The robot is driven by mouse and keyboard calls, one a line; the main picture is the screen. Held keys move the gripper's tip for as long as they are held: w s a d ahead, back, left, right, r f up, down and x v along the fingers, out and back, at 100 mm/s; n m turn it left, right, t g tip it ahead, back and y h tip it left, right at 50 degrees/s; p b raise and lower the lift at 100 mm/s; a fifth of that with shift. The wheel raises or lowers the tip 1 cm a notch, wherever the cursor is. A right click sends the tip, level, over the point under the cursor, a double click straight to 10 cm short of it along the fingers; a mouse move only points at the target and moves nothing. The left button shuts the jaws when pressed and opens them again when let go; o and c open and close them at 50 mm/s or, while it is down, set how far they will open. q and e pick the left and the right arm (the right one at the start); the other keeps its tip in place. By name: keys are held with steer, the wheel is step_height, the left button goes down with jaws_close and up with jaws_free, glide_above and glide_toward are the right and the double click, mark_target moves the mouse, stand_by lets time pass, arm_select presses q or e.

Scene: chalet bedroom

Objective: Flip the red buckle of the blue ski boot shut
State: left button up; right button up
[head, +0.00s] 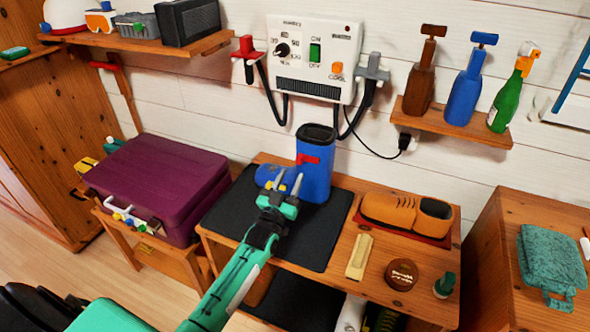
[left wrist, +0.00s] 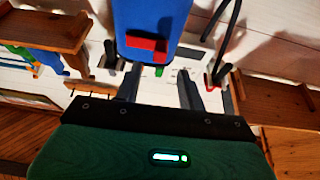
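The blue ski boot (head: 317,180) stands upright on the black mat of the wooden bench, its toe pointing left. Its red buckle (head: 312,158) is on the upper shaft, on the side facing me; I cannot tell how far its lever stands out. My left gripper (head: 287,184) is just in front of the boot, over its toe and a little below the buckle. Its two fingers are apart with nothing between them. In the left wrist view, the boot (left wrist: 150,15) and buckle (left wrist: 147,44) lie beyond the open fingers (left wrist: 158,90). My right gripper is not in view.
A purple case (head: 155,185) stands on a low table at the left. A dryer unit (head: 313,58) with hanging hoses is on the wall behind the boot.

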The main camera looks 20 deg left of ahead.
arm_select(q)
steer(key=v, duration=0.8)
steer(key=shift+s+b, duration=0.3)
steer(key=shift+b, duration=0.1)
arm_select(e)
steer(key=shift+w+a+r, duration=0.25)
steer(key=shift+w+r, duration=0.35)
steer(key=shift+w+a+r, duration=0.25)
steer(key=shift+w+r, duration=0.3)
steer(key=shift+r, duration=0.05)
arm_select(q)
steer(key=shift+f, duration=0.15)
